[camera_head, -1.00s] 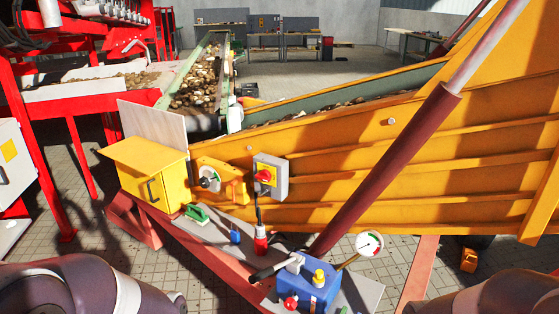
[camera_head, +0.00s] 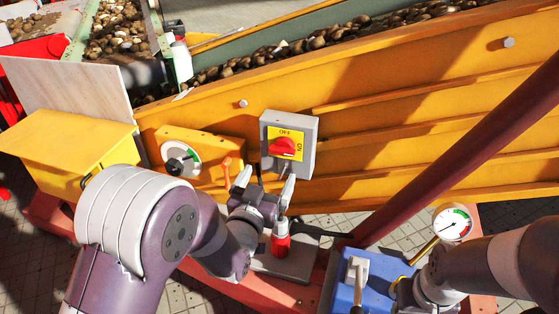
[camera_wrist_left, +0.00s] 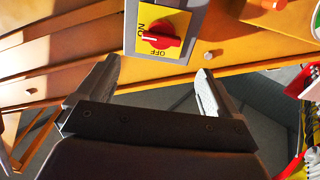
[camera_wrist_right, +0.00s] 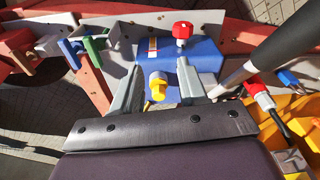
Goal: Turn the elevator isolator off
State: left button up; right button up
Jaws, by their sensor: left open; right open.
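The elevator isolator is a grey box (camera_head: 306,135) on the orange elevator side, with a yellow plate and a red rotary handle (camera_head: 283,147). In the left wrist view the handle (camera_wrist_left: 157,40) lies sideways, its white mark toward ON; OFF is printed beside it. My left gripper (camera_head: 266,184) is open and empty, just below the isolator in the head view. Its fingertips are apart from the handle (camera_wrist_left: 155,77). My right gripper (camera_wrist_right: 160,72) is open over the blue unit (camera_wrist_right: 200,62), with a yellow knob (camera_wrist_right: 157,84) between its fingers; contact cannot be told.
A dial plate (camera_head: 181,158) and yellow cabinet (camera_head: 70,145) stand left of the isolator. A dark red cylinder (camera_head: 462,152) slants at the right, above a round gauge (camera_head: 453,222). Potatoes lie on the belt (camera_head: 330,38) above.

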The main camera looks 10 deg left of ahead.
aim_at(281, 152)
pick_arm(q)
jog(key=w, duration=0.8)
jog(key=shift+d+f, duration=0.1)
jog(key=shift+d, duration=0.2)
jog(key=shift+w+d, duration=0.15)
jog(key=shift+w, duration=0.5)
jog(key=c, duration=1.1)
jog(key=shift+o, duration=0.3)
